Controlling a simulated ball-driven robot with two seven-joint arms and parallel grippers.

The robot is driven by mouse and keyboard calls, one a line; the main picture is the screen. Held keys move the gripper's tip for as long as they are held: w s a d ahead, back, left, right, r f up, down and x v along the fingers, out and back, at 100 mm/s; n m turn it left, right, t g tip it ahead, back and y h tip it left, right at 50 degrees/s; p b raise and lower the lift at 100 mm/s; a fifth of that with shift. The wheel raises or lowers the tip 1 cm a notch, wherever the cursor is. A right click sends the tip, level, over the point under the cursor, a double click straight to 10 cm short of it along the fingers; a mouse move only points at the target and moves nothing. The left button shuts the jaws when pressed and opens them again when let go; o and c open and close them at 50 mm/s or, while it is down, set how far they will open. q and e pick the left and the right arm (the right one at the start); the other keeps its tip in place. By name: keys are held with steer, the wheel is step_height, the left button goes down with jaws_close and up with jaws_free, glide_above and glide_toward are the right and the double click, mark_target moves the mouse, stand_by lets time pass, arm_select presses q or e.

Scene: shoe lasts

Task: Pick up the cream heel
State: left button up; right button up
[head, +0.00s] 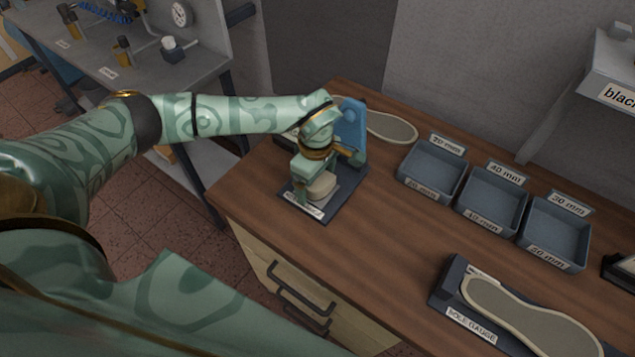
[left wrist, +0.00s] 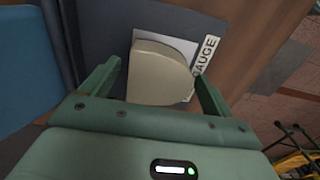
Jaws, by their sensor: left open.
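The cream heel (head: 322,187) rests on the dark base of a gauge (head: 345,205) near the left corner of the wooden bench. In the left wrist view the heel (left wrist: 160,72) is a pale block with a rounded side, on a white patch beside a label ending in "GAUGE". My left gripper (head: 311,176) is at the heel, pointing down. In the left wrist view the left gripper (left wrist: 157,72) is open, with one finger on each side of the heel and visible gaps. The heel's near end is partly hidden by the gripper body. My right gripper is not in view.
The gauge's blue upright (head: 352,125) stands close behind my gripper. Trays marked 20 mm (head: 432,172), 40 mm (head: 491,203) and 30 mm (head: 557,236) stand to the right. A sole gauge (head: 450,300) bears a sole in front. Bench between is clear.

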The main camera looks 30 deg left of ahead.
arm_select(q)
steer(key=shift+r, duration=0.1)
steer(key=c, duration=1.2)
steer(key=shift+r, duration=0.1)
